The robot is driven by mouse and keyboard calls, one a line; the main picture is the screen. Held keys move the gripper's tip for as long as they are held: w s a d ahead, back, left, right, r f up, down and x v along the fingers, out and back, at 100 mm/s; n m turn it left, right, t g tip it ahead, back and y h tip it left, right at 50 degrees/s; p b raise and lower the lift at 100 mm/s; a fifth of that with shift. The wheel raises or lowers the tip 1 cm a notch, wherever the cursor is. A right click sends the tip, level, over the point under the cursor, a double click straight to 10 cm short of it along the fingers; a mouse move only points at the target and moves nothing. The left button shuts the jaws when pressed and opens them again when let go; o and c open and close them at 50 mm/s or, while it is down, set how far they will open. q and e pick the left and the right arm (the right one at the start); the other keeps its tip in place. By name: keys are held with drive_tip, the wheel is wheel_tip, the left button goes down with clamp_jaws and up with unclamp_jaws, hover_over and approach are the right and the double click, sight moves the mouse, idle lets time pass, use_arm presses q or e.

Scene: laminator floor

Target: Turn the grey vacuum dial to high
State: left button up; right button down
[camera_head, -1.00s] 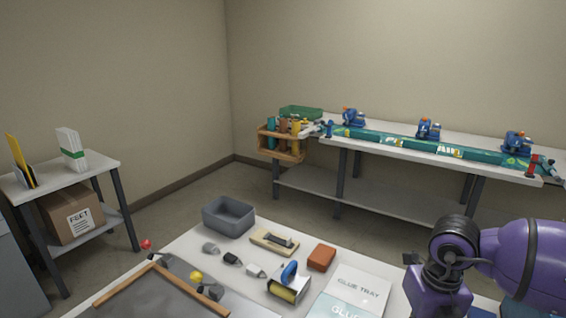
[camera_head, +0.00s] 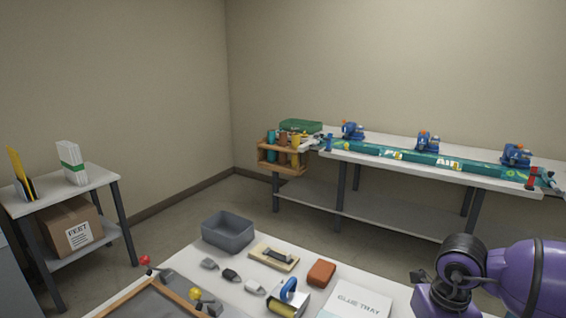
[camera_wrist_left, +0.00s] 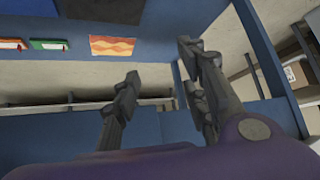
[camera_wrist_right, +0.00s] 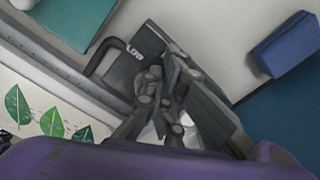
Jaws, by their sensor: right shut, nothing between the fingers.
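In the right wrist view a dark grey plate (camera_wrist_right: 140,48) carries the word LOW, with a dark handle-like bar curving along its left side. My right gripper (camera_wrist_right: 166,82) is shut in front of the plate's lower right part. The grey vacuum dial cannot be made out clearly; the fingers cover the area beside the label. I cannot tell whether the fingertips touch anything. My left gripper (camera_wrist_left: 158,75) has its fingers spread, empty, away from the plate. In the head view my right arm stands at the lower right; neither gripper shows clearly there.
A blue block (camera_wrist_right: 287,45) lies right of my right gripper. The head view shows a white table with a grey bin (camera_head: 228,232), a red-brown block (camera_head: 321,272), a blue-handled roller (camera_head: 288,295) and a wooden frame (camera_head: 130,296). A long workbench (camera_head: 400,217) stands behind.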

use_arm(q)
drive_tip(key=shift+s+f, duration=0.1)
use_arm(e)
drive_tip(key=shift+w+d+r, duration=0.15)
drive_tip(key=shift+w, duration=0.05)
use_arm(q)
drive_tip(key=shift+t, duration=0.3)
drive_tip(key=w+r+p, duration=0.1)
drive_tip(key=r, duration=0.1)
drive_tip(key=w+r+p, duration=0.1)
drive_tip(key=shift+a+r, duration=0.2)
drive_tip(key=shift+r, duration=0.15)
use_arm(e)
wheel_tip(320, 180, up, 6)
use_arm(q)
drive_tip(key=shift+w, duration=0.1)
drive_tip(key=shift+d, duration=0.1)
